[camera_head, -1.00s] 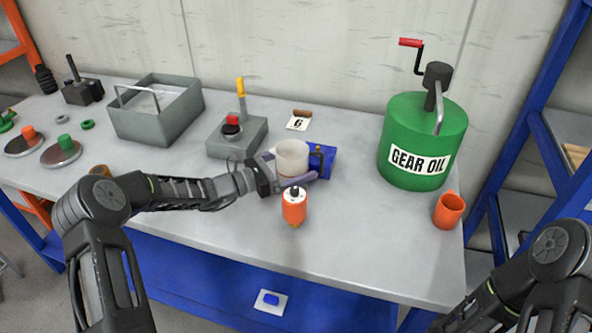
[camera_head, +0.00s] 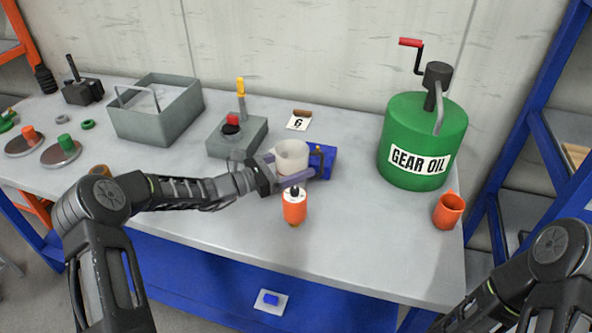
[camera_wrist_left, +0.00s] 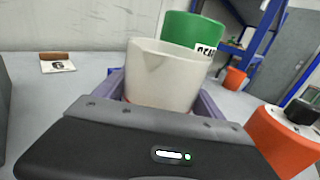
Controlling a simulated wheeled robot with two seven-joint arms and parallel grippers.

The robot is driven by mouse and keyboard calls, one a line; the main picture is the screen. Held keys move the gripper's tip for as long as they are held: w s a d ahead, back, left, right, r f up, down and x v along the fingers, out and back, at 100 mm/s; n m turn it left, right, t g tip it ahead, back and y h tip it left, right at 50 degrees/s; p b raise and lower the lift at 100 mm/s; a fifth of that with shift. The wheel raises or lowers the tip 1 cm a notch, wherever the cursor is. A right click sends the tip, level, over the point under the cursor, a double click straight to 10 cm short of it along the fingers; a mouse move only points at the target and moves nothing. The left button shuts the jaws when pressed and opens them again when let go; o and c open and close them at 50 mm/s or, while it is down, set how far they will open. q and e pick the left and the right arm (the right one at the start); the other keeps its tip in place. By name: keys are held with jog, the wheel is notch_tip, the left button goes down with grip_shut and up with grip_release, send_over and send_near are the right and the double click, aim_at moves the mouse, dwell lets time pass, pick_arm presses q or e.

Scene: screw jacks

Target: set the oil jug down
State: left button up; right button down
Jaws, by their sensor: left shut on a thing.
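The oil jug (camera_head: 292,157) is a pale, translucent cup with a pouring lip and a pinkish lower part. It stands upright near the middle of the bench, in front of a blue block with a brass-coloured fitting. My left gripper (camera_head: 293,177) is shut on the jug, its purple fingers on either side of the lower body. In the left wrist view the jug (camera_wrist_left: 163,75) rises between the fingers, and the gripper body hides its base. I cannot tell whether the base touches the bench. My right arm shows at the lower right, but its gripper is out of view.
An orange-and-white bottle (camera_head: 294,206) stands close in front of the left gripper. The blue block (camera_head: 323,162) is just behind the jug. The bench's front right is clear.

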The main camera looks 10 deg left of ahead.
pick_arm(q)
jog(key=c, duration=0.4)
jog(key=shift+r, duration=0.2)
notch_tip(320, 180, up, 10)
jog(key=shift+f+b, duration=0.15)
jog(key=shift+b, duration=0.55)
